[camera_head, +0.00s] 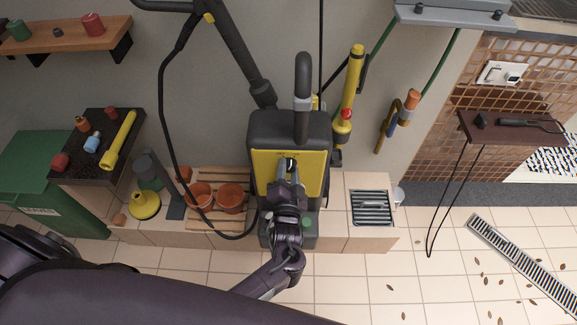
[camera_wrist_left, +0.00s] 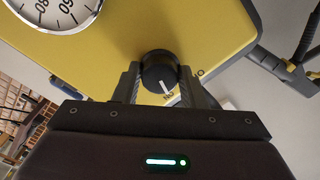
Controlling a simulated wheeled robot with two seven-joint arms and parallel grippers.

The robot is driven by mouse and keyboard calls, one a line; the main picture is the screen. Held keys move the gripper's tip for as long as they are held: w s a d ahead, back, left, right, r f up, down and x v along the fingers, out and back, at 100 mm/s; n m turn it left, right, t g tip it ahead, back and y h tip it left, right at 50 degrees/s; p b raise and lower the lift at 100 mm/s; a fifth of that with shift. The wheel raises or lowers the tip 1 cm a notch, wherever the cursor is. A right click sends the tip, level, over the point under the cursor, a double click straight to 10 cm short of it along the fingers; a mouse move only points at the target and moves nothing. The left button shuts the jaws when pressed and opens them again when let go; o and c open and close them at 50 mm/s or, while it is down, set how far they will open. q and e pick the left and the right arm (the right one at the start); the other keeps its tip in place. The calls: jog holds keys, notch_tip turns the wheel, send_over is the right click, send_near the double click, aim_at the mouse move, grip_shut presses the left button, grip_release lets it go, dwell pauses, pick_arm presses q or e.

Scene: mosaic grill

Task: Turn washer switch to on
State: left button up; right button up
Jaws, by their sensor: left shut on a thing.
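The washer (camera_head: 262,165) is a black unit with a yellow front panel, standing in the middle of the head view. Its switch is a round black knob (camera_wrist_left: 155,66) with a white pointer line, on the yellow panel in the left wrist view. The pointer is toward the lower right, near small dark lettering that is hard to read; another mark sits further right. My left gripper (camera_head: 288,172) is at the panel, its fingers on either side of the knob and shut on it. It hides the knob in the head view. My right gripper is not in view.
A round white gauge (camera_wrist_left: 62,8) is on the panel left of the knob. A black hose (camera_head: 162,105) loops left of the washer. Terracotta pots (camera_head: 231,198) stand on the slatted bench to the left. A yellow wand (camera_head: 350,92) hangs to the right.

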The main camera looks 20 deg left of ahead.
pick_arm(q)
jog(key=shift+m+p, duration=0.5)
jog(key=shift+m, duration=0.5)
jog(key=o, duration=1)
jog(key=shift+s, duration=0.15)
jog(key=v, duration=0.7)
jog(key=shift+s+d, duration=0.15)
jog(key=shift+s, duration=0.15)
